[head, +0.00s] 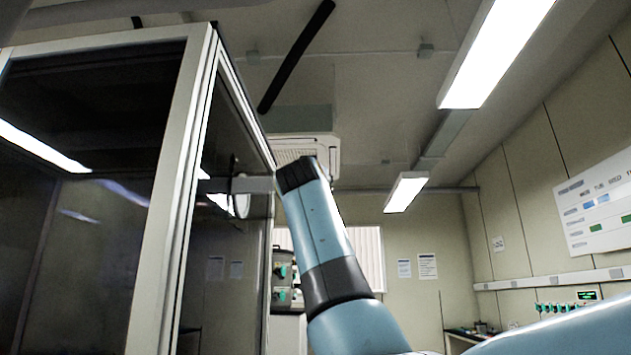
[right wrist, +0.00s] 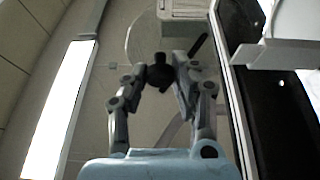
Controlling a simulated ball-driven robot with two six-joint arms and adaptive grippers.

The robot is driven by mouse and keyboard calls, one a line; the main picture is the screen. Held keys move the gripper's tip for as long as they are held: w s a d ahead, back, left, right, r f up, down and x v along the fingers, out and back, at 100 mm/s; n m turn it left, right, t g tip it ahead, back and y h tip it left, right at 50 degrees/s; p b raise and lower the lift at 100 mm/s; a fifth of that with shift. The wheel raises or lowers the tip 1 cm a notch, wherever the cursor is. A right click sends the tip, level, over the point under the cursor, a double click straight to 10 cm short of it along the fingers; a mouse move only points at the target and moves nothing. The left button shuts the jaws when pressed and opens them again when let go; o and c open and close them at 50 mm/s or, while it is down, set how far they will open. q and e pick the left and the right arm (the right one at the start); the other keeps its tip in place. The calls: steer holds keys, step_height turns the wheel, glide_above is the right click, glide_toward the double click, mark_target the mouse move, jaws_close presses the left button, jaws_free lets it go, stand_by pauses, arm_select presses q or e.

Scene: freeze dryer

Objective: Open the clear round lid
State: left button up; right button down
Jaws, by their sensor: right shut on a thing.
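The clear round lid (right wrist: 146,38) shows in the right wrist view as a see-through disc with a faint curved rim, in front of the ceiling. A dark knob (right wrist: 158,75) sits on it. My right gripper (right wrist: 160,70) has its two jointed fingers closed in around this knob. The fingertips partly cover it. In the head view my blue right arm reaches up beside the glass cabinet, and I cannot make out the fingers there. I cannot tell the lid clearly in the head view. My left gripper is in neither view.
A tall cabinet with dark glass and a pale frame (head: 172,190) fills the left of the head view, close to my arm. A wall board (head: 598,205) hangs at the right. Ceiling lights (head: 495,50) are overhead. Open air lies right of my raised arm.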

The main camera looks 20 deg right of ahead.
steer(key=c, duration=1)
jaws_free()
steer(key=v, duration=0.7)
steer(key=shift+s+a, duration=0.15)
steer(key=shift+s, duration=0.05)
steer(key=shift+f, duration=0.1)
